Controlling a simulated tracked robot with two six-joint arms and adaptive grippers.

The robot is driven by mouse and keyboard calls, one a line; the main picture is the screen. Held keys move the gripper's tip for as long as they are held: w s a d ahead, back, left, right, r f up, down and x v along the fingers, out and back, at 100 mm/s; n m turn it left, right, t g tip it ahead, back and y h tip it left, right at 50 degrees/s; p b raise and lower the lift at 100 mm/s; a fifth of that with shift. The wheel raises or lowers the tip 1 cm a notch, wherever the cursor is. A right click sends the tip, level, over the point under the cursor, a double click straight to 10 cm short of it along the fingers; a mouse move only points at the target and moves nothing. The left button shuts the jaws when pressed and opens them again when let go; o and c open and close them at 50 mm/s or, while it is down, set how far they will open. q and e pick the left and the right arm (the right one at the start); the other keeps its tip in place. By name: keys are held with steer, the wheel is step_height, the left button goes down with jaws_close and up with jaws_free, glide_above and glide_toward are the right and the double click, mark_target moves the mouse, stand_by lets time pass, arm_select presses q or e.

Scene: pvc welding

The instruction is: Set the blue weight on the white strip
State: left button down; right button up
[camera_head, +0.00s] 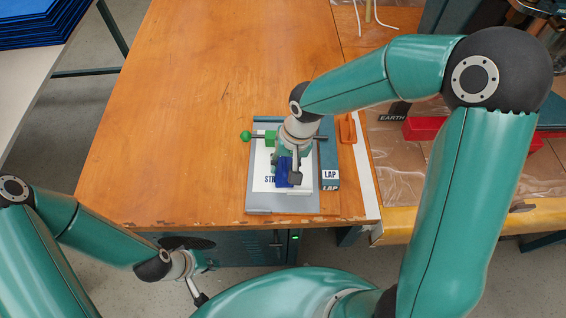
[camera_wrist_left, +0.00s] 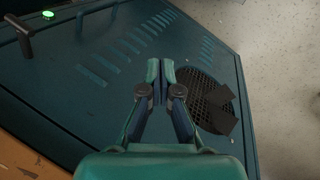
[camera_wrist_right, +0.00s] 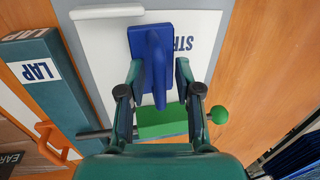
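The blue weight (camera_wrist_right: 152,60) is over the white sheet (camera_wrist_right: 105,50), beside its printed letters "STR"; it also shows in the head view (camera_head: 283,172). I cannot tell whether it touches the sheet. My right gripper (camera_wrist_right: 159,72) is around the weight's upright grip, one finger on each side, with gaps between fingers and grip. A pale narrow strip (camera_wrist_right: 105,12) lies at the sheet's edge, close to the weight. My left gripper (camera_wrist_left: 160,72) is shut and empty, low in front of the table's dark cabinet (camera_wrist_left: 80,100).
A green block (camera_wrist_right: 165,121) with a dark rod and green knob (camera_wrist_right: 219,114) stands near my right gripper. A teal block labelled "LAP" (camera_wrist_right: 45,72) is beside the sheet. The grey base plate (camera_head: 273,203) is near the table's front edge. The wooden table's left side (camera_head: 190,130) is clear.

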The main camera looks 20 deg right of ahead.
step_height(320, 180, up, 12)
steer(key=d, duration=0.2)
steer(key=shift+s+d, duration=0.15)
steer(key=shift+s, duration=0.2)
stand_by(0.7)
